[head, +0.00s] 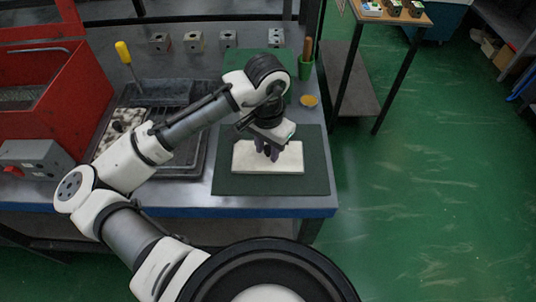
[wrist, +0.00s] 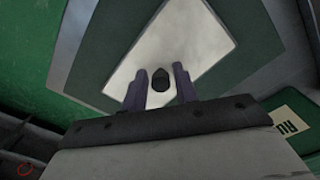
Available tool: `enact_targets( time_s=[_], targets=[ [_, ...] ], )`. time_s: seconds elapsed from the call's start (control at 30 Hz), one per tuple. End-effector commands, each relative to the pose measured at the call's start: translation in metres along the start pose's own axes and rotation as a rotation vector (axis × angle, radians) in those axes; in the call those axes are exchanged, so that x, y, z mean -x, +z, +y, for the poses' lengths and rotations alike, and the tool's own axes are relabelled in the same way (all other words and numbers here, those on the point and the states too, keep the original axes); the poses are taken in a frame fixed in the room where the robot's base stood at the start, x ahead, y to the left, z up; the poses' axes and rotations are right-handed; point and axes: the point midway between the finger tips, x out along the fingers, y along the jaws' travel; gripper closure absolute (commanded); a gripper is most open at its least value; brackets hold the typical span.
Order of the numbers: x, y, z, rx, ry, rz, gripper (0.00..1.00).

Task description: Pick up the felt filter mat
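The felt filter mat appears to be the pale, flat rectangular piece (head: 289,159) lying on a dark green work mat (head: 315,178) at the front right of the bench. It also shows in the wrist view (wrist: 195,35). My gripper (head: 267,153) points down over its middle. In the wrist view my gripper's fingers (wrist: 160,70) are apart, with a small dark rounded thing (wrist: 160,80) between them over the pale piece. I see gaps on both sides of this dark thing. I cannot tell whether the fingertips touch the pale piece.
A black tray (head: 196,160) with a speckled slab (head: 118,128) lies to the left, near a yellow-handled tool (head: 123,53). Several metal blocks (head: 194,41) stand at the back. A green cup (head: 305,68) and yellow disc (head: 309,101) stand behind the work mat.

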Motion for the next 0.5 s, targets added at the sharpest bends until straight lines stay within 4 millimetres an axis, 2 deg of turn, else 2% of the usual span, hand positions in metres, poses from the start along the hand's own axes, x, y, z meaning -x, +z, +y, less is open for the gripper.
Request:
enact_targets(
  time_s=[0.03,0.2,0.5],
  targets=[
    [0.0001,0.0,0.0,0.0,0.0,0.0,0.78],
    [0.0002,-0.0001,0.0001,0.0,0.0,0.0,1.0],
    [0.0015,-0.0002,0.0,0.0,0.0,0.0,1.0]
  ],
)
